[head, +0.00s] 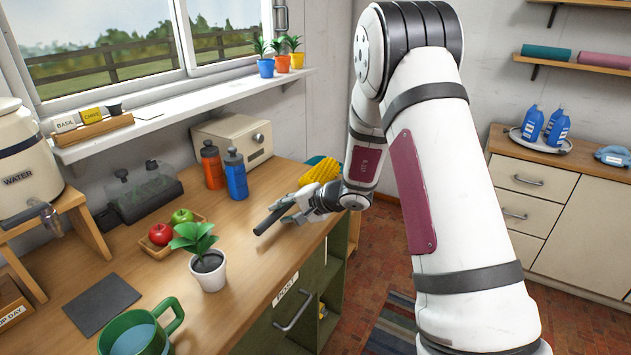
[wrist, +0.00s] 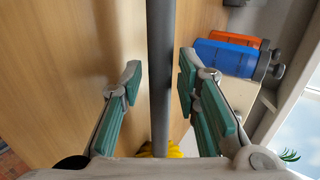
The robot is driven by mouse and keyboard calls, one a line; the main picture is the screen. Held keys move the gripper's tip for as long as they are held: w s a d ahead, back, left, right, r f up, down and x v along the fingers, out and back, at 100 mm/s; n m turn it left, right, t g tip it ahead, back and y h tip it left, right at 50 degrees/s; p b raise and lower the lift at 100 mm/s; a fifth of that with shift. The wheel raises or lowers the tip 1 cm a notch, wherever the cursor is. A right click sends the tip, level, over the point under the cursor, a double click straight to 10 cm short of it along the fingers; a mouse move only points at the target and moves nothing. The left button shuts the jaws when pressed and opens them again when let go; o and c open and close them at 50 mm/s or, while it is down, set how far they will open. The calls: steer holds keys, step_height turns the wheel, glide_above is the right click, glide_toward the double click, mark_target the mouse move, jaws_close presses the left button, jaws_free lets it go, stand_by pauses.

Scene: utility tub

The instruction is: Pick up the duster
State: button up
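The duster has a dark grey handle (head: 268,220) and a yellow fluffy head (head: 320,171). It lies near the right edge of the wooden counter, partly hidden behind my gripper (head: 300,208). In the wrist view, the handle (wrist: 160,70) runs straight up the picture between my gripper's green-padded fingers (wrist: 159,85). A narrow gap shows on both sides of the handle. A bit of the yellow head (wrist: 172,148) shows at the bottom. My gripper is open; whether the handle is at fingertip depth I cannot tell.
Orange (head: 212,165) and blue (head: 236,175) bottles stand left of my gripper. A potted plant (head: 209,270), a fruit tray (head: 158,251) and a green mug (head: 140,330) stand nearer. A white toaster-like box (head: 232,138) is behind. Bare counter lies around the handle's near end.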

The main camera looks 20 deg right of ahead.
steer(key=shift+w+a+f, duration=0.3)
steer(key=shift+w, duration=0.05)
jaws_close()
steer(key=shift+r, duration=0.1)
